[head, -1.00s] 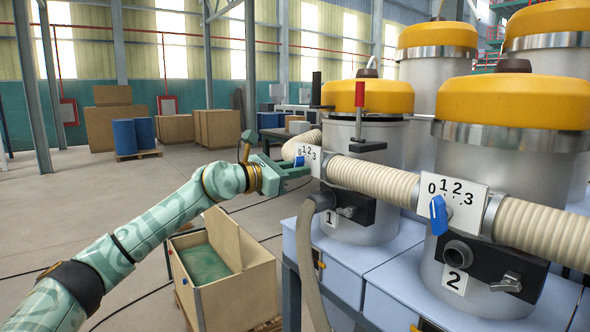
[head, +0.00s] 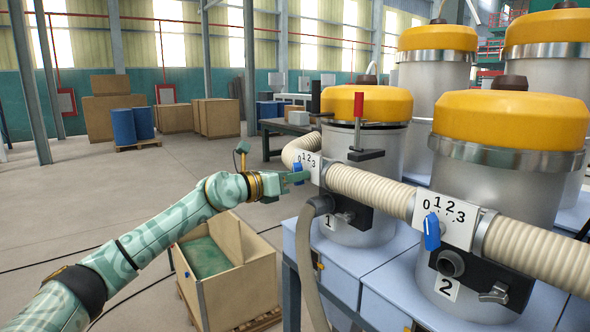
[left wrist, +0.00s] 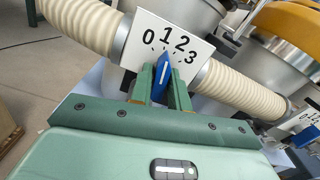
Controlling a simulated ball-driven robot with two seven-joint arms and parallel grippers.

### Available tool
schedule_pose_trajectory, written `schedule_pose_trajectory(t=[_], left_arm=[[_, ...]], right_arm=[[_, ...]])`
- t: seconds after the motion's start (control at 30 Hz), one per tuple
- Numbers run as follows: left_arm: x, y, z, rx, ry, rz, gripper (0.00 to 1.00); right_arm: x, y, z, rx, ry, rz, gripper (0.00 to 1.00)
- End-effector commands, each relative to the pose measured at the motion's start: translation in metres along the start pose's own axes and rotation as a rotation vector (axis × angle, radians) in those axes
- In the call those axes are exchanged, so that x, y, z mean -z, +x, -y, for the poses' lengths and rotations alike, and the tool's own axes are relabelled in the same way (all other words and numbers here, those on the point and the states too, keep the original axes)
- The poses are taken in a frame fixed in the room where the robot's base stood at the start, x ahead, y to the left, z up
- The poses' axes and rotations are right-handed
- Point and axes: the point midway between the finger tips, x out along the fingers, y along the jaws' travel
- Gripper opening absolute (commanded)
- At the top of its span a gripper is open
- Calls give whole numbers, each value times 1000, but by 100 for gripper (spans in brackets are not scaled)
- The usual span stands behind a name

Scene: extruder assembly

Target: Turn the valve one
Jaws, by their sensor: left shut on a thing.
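Valve one is a blue knob (head: 298,168) on a white dial plate (head: 313,160) marked 0 to 3, at tank 1 (head: 350,222). My left gripper (head: 300,176) is at this plate, shut on the blue knob. The left wrist view shows the knob (left wrist: 163,76) between the two green fingers (left wrist: 162,90), its tip pointing up the plate (left wrist: 172,45), roughly at the 1. The fingers hide the knob's lower sides. A second blue knob (head: 432,232) sits on the dial plate of tank 2, free of any gripper. My right gripper is out of view.
A ribbed beige hose (head: 370,190) runs between the dial plates. A grey hose (head: 307,250) hangs below. An open wooden crate (head: 240,285) is under my left arm.

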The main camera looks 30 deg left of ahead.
Motion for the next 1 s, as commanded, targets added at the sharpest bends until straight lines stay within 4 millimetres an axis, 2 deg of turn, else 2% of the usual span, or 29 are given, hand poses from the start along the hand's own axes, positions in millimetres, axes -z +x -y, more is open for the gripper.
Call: schedule_pose_trajectory(t=[0.17,0.6,0.63,0.67,0.7,1.0], left_arm=[[-2,0,0,-1,-42,2,0],[-1,0,0,-1,-53,4,0],[-1,0,0,-1,-53,4,24],[-1,0,0,-1,-52,4,32],[-1,0,0,-1,-52,3,35],[0,-3,-1,-1,-52,2,35]], right_arm=[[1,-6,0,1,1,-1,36],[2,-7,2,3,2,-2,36],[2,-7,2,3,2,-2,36],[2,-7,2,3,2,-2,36],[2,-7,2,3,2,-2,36],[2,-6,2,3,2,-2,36]])
